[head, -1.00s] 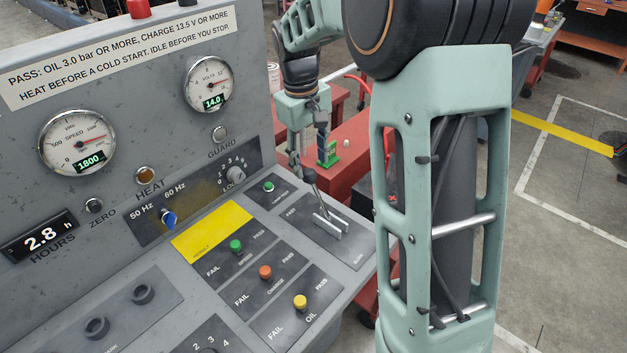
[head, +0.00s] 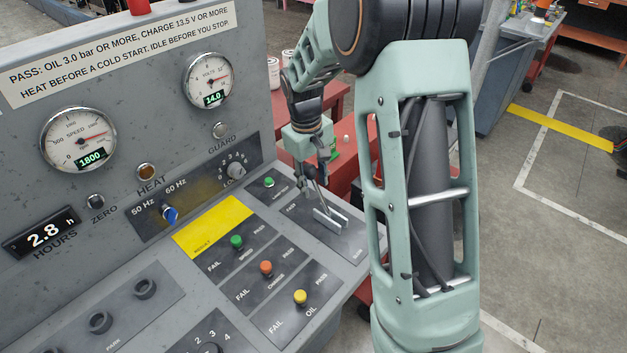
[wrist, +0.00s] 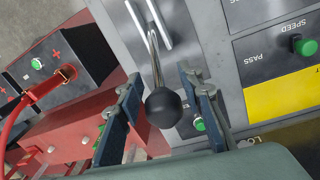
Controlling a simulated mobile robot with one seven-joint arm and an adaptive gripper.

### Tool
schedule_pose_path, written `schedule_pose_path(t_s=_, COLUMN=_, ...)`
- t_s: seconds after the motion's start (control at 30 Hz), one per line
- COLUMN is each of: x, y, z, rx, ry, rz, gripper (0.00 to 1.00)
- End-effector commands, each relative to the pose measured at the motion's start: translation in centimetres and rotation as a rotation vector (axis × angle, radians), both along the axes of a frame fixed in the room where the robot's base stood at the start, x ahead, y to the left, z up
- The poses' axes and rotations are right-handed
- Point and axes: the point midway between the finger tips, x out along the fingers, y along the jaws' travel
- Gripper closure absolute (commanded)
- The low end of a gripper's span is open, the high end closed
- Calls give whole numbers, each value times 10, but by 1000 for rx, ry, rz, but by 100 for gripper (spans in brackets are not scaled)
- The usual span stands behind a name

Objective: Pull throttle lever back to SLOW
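The throttle lever (head: 321,197) is a thin metal rod rising from a slotted plate (head: 341,237) on the sloping console. It leans up toward my gripper from the FAST end; SLOW is marked at the near right end. In the wrist view its black ball knob (wrist: 163,107) appears between my two fingers, with gaps on both sides. My gripper (head: 313,180) is open at the lever's top, and its fingers also show in the wrist view (wrist: 164,100). In the head view the knob is hard to make out among the fingers.
A green button (head: 269,182) sits close left of the lever plate. Green, orange and yellow PASS/FAIL knobs (head: 266,268) line the console nearer me. The upright gauge panel (head: 150,120) stands at left. A red bench and battery (wrist: 63,67) lie beyond the console edge.

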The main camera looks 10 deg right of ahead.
Motion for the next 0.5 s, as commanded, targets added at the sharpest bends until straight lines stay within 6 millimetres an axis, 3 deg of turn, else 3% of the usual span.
schedule_pose_path(t_s=0.03, x=0, y=0, z=0, rx=0, ry=0, rz=0, gripper=74)
schedule_pose_path(t_s=0.27, x=0, y=0, z=0, rx=0, ry=0, rz=0, gripper=99)
schedule_pose_path(t_s=0.5, x=0, y=0, z=0, rx=0, ry=0, rz=0, gripper=100)
